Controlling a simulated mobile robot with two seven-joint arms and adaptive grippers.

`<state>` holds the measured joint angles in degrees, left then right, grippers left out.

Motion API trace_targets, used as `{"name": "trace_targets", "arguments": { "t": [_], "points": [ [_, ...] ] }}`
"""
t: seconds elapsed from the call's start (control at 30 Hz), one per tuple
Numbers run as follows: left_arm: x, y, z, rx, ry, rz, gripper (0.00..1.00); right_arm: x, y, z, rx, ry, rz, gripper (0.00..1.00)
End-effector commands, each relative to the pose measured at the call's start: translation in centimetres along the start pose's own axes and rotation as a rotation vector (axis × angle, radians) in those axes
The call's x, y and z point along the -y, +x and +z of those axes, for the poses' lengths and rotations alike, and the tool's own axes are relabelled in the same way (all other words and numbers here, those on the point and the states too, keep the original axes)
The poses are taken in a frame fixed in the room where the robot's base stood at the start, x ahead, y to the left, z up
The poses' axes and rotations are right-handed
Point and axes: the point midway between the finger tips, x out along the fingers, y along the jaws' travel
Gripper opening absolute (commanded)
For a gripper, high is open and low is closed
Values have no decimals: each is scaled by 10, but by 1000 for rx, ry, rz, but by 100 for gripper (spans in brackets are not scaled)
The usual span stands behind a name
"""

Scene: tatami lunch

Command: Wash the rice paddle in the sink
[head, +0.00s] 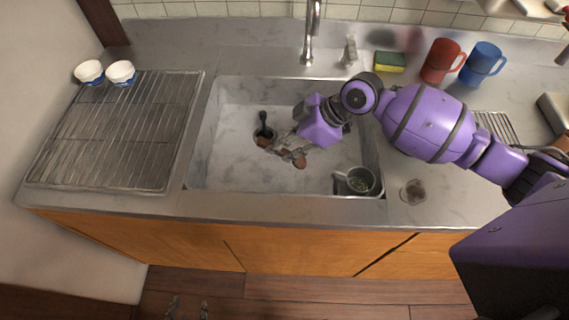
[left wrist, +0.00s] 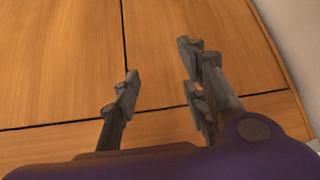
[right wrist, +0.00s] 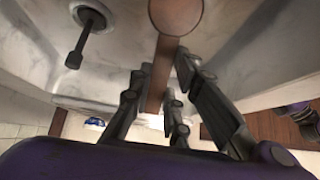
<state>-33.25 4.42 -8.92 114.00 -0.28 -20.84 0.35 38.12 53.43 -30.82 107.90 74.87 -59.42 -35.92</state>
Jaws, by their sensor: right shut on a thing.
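The brown wooden rice paddle (right wrist: 160,70) is between the fingers of my right gripper (head: 283,146), which is shut on it inside the sink (head: 225,165). In the right wrist view its rounded end (right wrist: 176,15) points away from the gripper. In the head view parts of the paddle (head: 298,160) show beside the fingers, low over the basin; I cannot tell whether it touches the bottom. My left gripper (head: 188,305) is open and empty in front of the cabinet, as the left wrist view (left wrist: 160,65) shows. The faucet (head: 311,30) stands behind the sink; no water is visible.
A dark long-handled thing (head: 263,120) stands at the drain. A grey cup (head: 358,182) with green bits is in the sink's front right corner. A sponge (head: 389,61), red mug (head: 442,60) and blue mug (head: 482,63) stand behind right. A wire rack (head: 120,130) and two white cups (head: 120,72) are left.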

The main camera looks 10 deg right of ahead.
Motion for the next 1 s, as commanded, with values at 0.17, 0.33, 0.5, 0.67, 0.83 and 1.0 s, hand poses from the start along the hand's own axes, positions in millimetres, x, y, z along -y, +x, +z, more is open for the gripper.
{"name": "trace_targets", "arguments": {
  "t": [0.17,0.33,0.5,0.67,0.83,1.0],
  "points": [
    [-2,-3,-11,-11,0,4,40,-1,-14,-11,-1,-3,3,0],
    [-4,-6,-23,-26,-1,10,40,-1,-25,-20,-1,-3,4,0],
    [-8,-9,-31,-32,-1,18,40,0,-35,-28,-2,-3,3,0],
    [-10,-12,-36,-35,-1,23,40,-1,-46,-36,-1,-4,4,0],
    [-9,-15,-36,-31,-1,23,40,-1,-56,-44,-1,-3,4,0],
    [-8,-19,-37,-31,1,24,40,-1,-65,-52,-2,-2,3,0]
  ]
}}
